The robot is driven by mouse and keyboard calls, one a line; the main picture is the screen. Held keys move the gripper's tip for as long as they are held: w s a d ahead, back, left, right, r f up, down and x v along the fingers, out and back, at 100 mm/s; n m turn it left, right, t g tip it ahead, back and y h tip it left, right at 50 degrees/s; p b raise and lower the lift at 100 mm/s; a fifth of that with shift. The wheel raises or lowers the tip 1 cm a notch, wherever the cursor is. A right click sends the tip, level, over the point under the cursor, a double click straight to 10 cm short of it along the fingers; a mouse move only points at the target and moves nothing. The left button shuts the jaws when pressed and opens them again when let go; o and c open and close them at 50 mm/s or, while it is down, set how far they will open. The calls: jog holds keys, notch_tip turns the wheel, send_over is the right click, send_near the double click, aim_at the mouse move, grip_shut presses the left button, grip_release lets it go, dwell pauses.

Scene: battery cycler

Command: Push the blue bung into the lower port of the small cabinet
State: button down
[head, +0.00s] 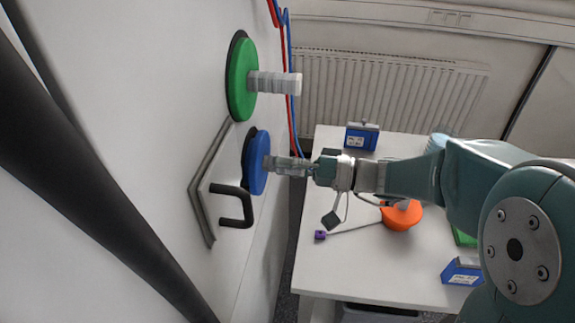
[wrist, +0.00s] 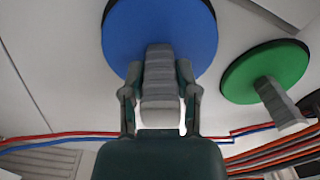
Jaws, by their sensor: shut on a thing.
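The blue bung (head: 258,162) is upright at the lower port of the small cabinet (head: 150,130), its disc facing out from the white wall. A dark rim (head: 247,150) shows behind its left edge; I cannot tell how deep it sits. My gripper (head: 291,167) is shut on the bung's grey ribbed handle. In the wrist view the blue disc (wrist: 160,30) fills the top, and my gripper (wrist: 158,82) has a finger on each side of the handle. The port opening is hidden by the disc.
A green bung (head: 241,80) with a grey handle sits above, in the upper port. A black handle (head: 236,205) is on the cabinet below. Red and blue cables (head: 288,75) hang behind.

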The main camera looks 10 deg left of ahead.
jog(key=shift+a, duration=0.6)
dwell(0.4)
jog(key=shift+c, duration=1.4)
grip_release()
jog(key=shift+o, duration=1.4)
jog(key=d, duration=1.1)
